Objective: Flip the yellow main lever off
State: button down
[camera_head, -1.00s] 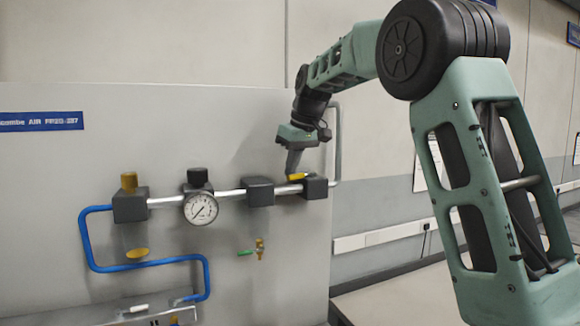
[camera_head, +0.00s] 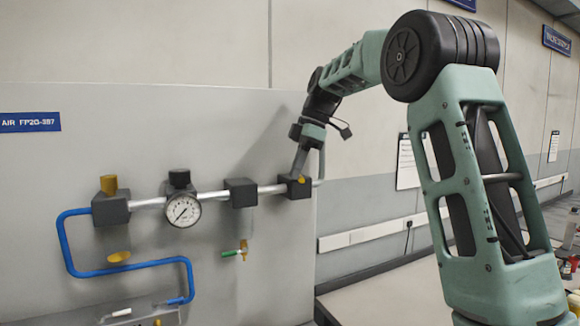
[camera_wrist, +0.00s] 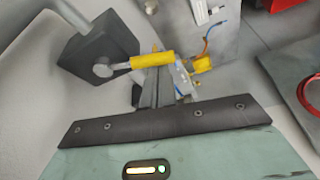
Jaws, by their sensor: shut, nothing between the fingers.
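The yellow main lever (camera_head: 301,180) shows as a small yellow spot at the front of the dark valve block (camera_head: 294,188) at the right end of the pipe. In the wrist view the lever's yellow handle (camera_wrist: 152,61) sticks out to the right from a round grey pivot on the dark block (camera_wrist: 98,48). My gripper (camera_head: 299,172) is shut and empty, its tips at the lever. In the wrist view the shut fingers (camera_wrist: 155,85) lie right against or just beside the handle; I cannot tell whether they touch. The fingers hide part of the lever in the head view.
Left along the pipe are another dark block (camera_head: 240,192), a pressure gauge (camera_head: 183,211) and a yellow-knobbed block (camera_head: 110,207). Blue tubing (camera_head: 120,269) runs lower left. The space in front of the panel looks clear.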

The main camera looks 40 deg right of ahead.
jog(key=shift+s+d+n, duration=0.1)
jog(key=shift+d+n, duration=0.1)
jog(key=shift+n, duration=0.1)
jog(key=shift+s+a, duration=0.1)
jog(key=shift+s+a+b, duration=0.25)
jog(key=shift+s+b, duration=0.3)
jog(key=shift+s, duration=0.1)
jog(key=p+v, duration=0.3)
jog(key=v, duration=1.4)
jog(key=shift+r, duration=0.15)
jog(key=shift+w+d, duration=0.15)
